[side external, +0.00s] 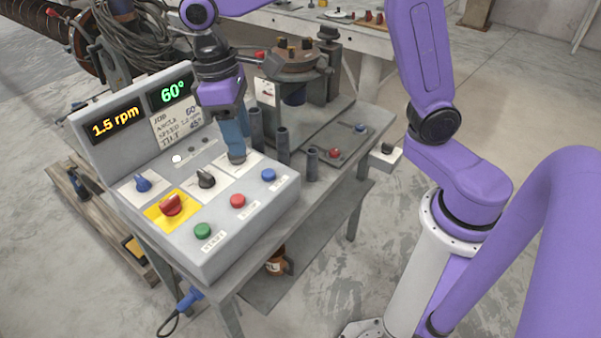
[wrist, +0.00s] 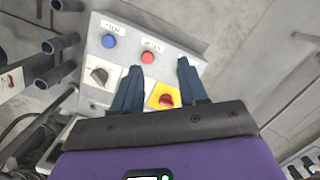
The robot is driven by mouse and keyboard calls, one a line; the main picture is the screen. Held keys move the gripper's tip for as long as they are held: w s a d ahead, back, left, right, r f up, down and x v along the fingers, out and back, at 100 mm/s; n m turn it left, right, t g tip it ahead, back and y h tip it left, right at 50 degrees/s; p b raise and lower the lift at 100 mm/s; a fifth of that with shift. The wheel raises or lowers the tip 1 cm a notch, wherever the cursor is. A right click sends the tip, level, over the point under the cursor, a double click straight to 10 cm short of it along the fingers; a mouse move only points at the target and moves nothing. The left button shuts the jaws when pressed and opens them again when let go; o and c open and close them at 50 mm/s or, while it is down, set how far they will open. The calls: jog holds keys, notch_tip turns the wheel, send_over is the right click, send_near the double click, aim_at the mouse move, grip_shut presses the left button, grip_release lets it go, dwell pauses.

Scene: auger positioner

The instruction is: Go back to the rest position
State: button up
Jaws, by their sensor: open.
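My gripper (side external: 237,157) points down over the upper right of the grey control panel (side external: 262,198), in front of a white plate. The gap between fingertips and panel cannot be judged. In the wrist view, my gripper (wrist: 160,64) has its two dark blue fingers spread apart with nothing held between them. The red button (wrist: 148,57) and the red knob on yellow (wrist: 166,98) show between or just past the fingers. The displays read 1.5 rpm (side external: 115,125) and 60° (side external: 172,91). The green button (side external: 203,231) is at the panel's front edge.
A black knob (side external: 206,179) and blue knob (side external: 143,184) stand on the panel. Behind are upright grey posts (side external: 283,145) and the positioner with a round top (side external: 297,62). A small box with a black knob (side external: 388,152) sits at the bench's right edge.

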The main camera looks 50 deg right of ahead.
jog(key=s+d+f+n, duration=0.2)
jog(key=s+d, duration=0.4)
jog(key=s, duration=0.4)
jog(key=s+d+f+n+t+y, duration=0.1)
jog(key=s+d+f+n, duration=0.1)
jog(key=s+d, duration=0.5)
jog(key=s+n, duration=0.1)
jog(key=s, duration=0.2)
jog(key=shift+s+d+f+n+t, duration=0.2)
jog(key=shift+s+f+n+t, duration=0.1)
jog(key=shift+s+f, duration=0.1)
jog(key=shift+o, duration=0.3)
